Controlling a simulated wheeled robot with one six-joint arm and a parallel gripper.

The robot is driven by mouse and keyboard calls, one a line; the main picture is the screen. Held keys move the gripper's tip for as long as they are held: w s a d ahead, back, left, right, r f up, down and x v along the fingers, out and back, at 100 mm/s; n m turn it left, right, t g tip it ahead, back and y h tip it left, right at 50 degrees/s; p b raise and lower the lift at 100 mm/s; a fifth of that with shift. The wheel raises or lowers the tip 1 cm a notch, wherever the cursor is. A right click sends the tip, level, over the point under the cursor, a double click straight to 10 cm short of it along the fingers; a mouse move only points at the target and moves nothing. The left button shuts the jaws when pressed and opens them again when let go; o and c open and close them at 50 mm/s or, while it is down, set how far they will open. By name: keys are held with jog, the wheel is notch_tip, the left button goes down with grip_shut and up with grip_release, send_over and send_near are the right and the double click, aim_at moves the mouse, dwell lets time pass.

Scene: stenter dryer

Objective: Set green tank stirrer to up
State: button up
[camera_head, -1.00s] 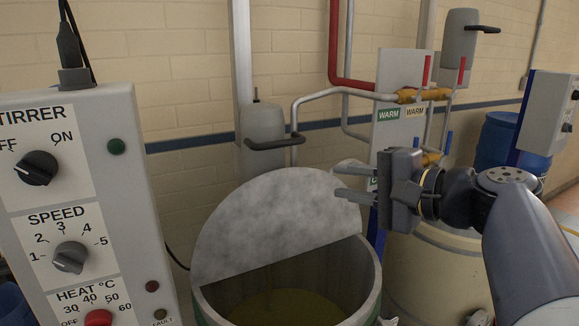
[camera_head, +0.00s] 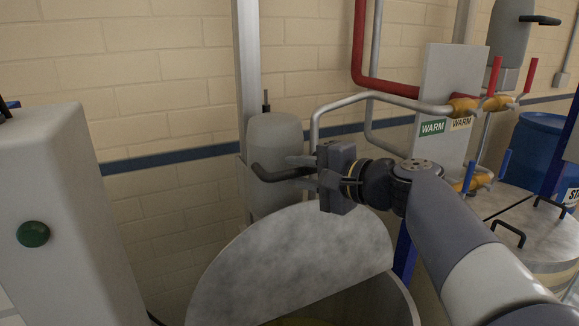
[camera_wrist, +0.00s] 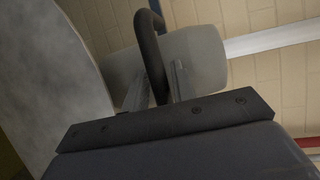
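The stirrer unit (camera_head: 274,150) is a grey rounded housing on a pale vertical post (camera_head: 246,70), low behind the tank. Its black bent handle (camera_head: 268,174) sticks out at the front and also shows in the wrist view (camera_wrist: 149,40). My gripper (camera_head: 300,172) is at the handle's free end, with one finger above and one below it. In the wrist view the handle runs between my two fingers (camera_wrist: 158,88), with gaps seeming to show on both sides. The gripper looks open around the handle, not closed on it.
A grey half-round lid (camera_head: 290,260) stands over the tank (camera_head: 385,305) just below my gripper. Pipes and a WARM valve panel (camera_head: 440,90) are to the right. A second stirrer unit (camera_head: 508,45) is further right. A grey control box (camera_head: 65,220) stands at left.

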jog(key=shift+x, duration=0.75)
jog(key=shift+c, duration=0.2)
grip_shut()
